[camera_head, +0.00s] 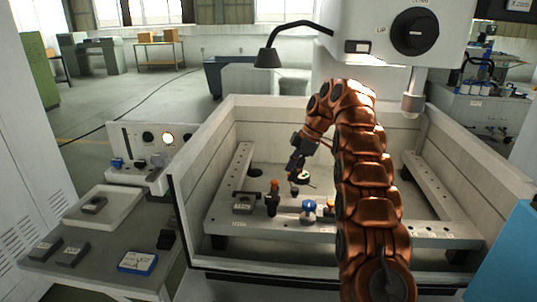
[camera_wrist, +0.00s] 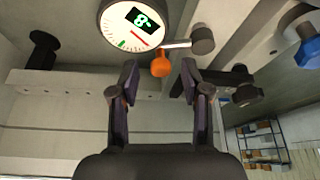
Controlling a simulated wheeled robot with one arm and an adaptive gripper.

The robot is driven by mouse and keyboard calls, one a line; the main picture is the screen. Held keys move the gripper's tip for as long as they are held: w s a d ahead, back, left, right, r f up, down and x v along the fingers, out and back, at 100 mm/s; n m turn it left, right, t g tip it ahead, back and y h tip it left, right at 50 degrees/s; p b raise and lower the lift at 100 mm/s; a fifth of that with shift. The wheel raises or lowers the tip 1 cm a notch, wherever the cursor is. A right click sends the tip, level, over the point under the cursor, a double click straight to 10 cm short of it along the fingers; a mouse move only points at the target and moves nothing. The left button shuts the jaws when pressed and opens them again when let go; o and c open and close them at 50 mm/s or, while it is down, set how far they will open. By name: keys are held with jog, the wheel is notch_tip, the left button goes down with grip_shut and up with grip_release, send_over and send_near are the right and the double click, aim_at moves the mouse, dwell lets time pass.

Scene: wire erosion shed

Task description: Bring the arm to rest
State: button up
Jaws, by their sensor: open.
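My copper-coloured arm reaches over the front wall into the machine's open tank. My gripper (camera_head: 296,174) points down over the fixtures in the tank. In the wrist view its two dark fingers (camera_wrist: 160,88) are spread apart with nothing held between them. A round dial gauge (camera_wrist: 133,25) with a green digital readout is beyond the fingertips, apart from them. It also shows beside the gripper in the head view (camera_head: 304,177). An orange knob (camera_wrist: 161,64) appears beyond the gap between the fingers.
The tank wall (camera_head: 183,205) surrounds the work area. A blue-topped knob (camera_head: 309,206) and an orange-topped post (camera_head: 273,190) stand on the front rail. The machine head (camera_head: 395,50) hangs above right. A side table (camera_head: 110,240) with a white tray (camera_head: 75,208) is at left.

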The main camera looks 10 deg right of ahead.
jog(key=shift+s+d+r+m, duration=0.1)
jog(key=shift+s+r+m, duration=0.3)
jog(key=shift+s, duration=0.05)
jog(key=s+a+r+m+h, duration=0.1)
jog(key=s+a+m, duration=0.2)
jog(key=s, duration=0.4)
jog(key=s+a+r+m+g, duration=0.1)
jog(key=s+a+m, duration=0.15)
jog(key=s, duration=0.45)
jog(key=s+a+r+m+h, duration=0.1)
jog(key=s+a+r+m, duration=0.15)
jog(key=s, duration=0.45)
jog(key=s+f+m+h, duration=0.1)
jog(key=s+f+m, duration=0.1)
jog(key=s, duration=0.8)
jog(key=s+f+m+g, duration=0.1)
jog(key=s+f+m, duration=0.2)
jog(key=s, duration=0.7)
jog(key=s+f+m+h, duration=0.1)
jog(key=s+f+m, duration=0.1)
jog(key=s+f, duration=0.3)
jog(key=s, duration=0.4)
jog(key=shift+s+d+f+m+g+h, duration=0.3)
jog(key=shift+s+d, duration=0.05)
jog(key=shift+s, duration=0.05)
